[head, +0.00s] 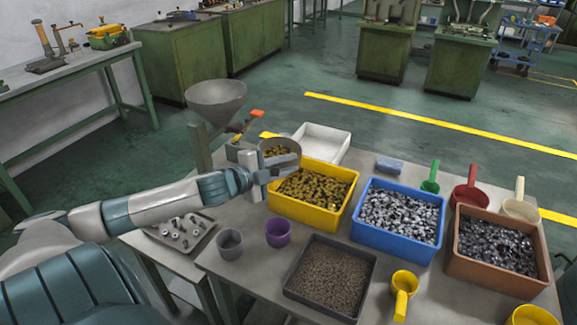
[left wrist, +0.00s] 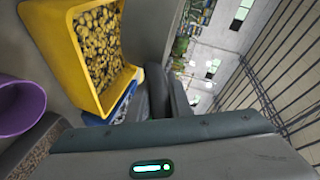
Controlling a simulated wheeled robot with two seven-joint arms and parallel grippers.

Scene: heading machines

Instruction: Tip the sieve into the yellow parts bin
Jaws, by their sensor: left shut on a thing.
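The sieve (head: 279,161) is a round, grey-rimmed pan, held above the back left corner of the yellow parts bin (head: 305,213). Brownish yellow shows inside its rim; I cannot tell whether that is loose parts. My left gripper (head: 264,176) is shut on the sieve at its left side. The yellow bin stands on the table, filled with brass-coloured parts. It also shows in the left wrist view (left wrist: 77,62), to the left of my left gripper's fingers (left wrist: 168,92). My right gripper is not in view.
A blue bin (head: 397,241) and a brown bin (head: 495,283) of metal parts stand to the right. A dark tray (head: 290,291) and purple cup (head: 278,233) are in front. A white tray (head: 330,136) is behind; a grey funnel (head: 215,98) stands back left.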

